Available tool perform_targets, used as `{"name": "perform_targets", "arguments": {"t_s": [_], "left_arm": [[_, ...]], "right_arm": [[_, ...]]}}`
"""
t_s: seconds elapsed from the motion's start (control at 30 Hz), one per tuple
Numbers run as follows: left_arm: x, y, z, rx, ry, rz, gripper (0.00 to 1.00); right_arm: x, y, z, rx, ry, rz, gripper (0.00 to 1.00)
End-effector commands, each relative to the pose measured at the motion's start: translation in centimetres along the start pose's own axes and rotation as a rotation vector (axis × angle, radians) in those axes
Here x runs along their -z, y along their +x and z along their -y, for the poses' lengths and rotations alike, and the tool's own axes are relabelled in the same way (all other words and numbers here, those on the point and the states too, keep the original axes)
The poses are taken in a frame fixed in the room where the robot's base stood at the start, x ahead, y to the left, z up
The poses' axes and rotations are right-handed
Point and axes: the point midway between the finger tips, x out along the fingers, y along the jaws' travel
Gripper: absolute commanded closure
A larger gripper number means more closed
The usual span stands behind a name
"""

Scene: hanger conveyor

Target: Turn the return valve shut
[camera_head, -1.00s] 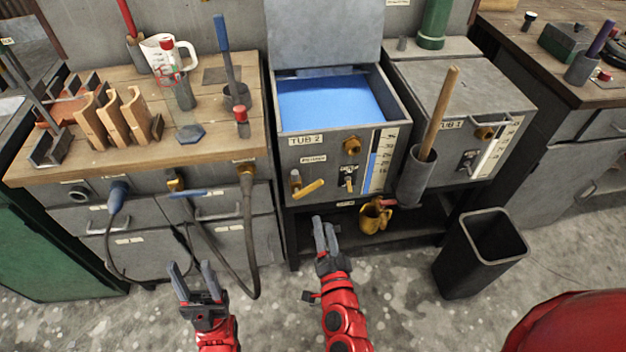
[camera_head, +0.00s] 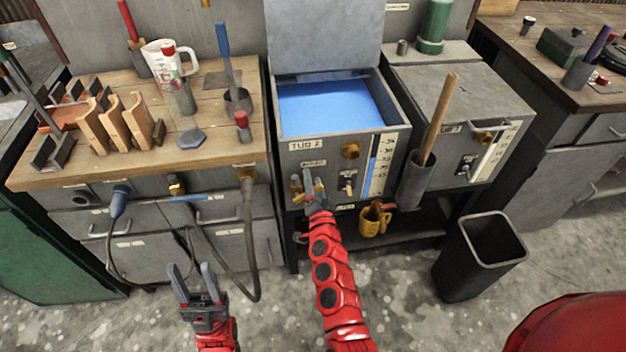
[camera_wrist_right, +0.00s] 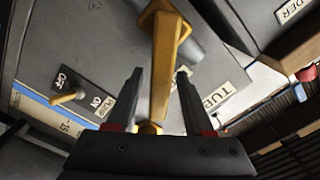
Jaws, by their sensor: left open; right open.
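The return valve is on the front of Tub 2 (camera_head: 283,160). Its yellow lever (camera_wrist_right: 168,60) fills the middle of the right wrist view and lies between the two open fingers of my right gripper (camera_wrist_right: 155,98). I cannot tell whether either finger touches it. In the head view my right gripper (camera_head: 314,184) is at the tub's lower left front and hides most of the lever. My left gripper (camera_head: 192,272) is open and empty, low over the floor in front of the drawers.
A toggle switch (camera_wrist_right: 68,97) with OFF and ON labels is beside the valve. A brass fitting (camera_head: 350,150) sits above it. A grey bin (camera_head: 470,265) stands on the floor to the right.

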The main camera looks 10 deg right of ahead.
Motion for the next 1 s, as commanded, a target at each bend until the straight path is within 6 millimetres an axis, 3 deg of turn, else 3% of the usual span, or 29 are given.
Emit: {"name": "perform_targets", "arguments": {"t_s": [0.37, 0.67, 1.0], "left_arm": [[0.0, 0.01, 0.0, 0.0, 0.0, 0.0, 0.5], [0.01, 0.02, 0.0, 0.0, 0.0, 0.0, 0.5], [0.0, 0.01, 0.0, 0.0, 0.0, 0.0, 0.5]], "right_arm": [[-0.05, 0.53, -0.14, -0.003, 0.0, 0.001, 0.47], [-0.06, 0.51, -0.13, -0.002, 0.0, 0.001, 1.0], [-0.07, 0.5, -0.13, -0.002, 0.0, 0.001, 1.0]]}}
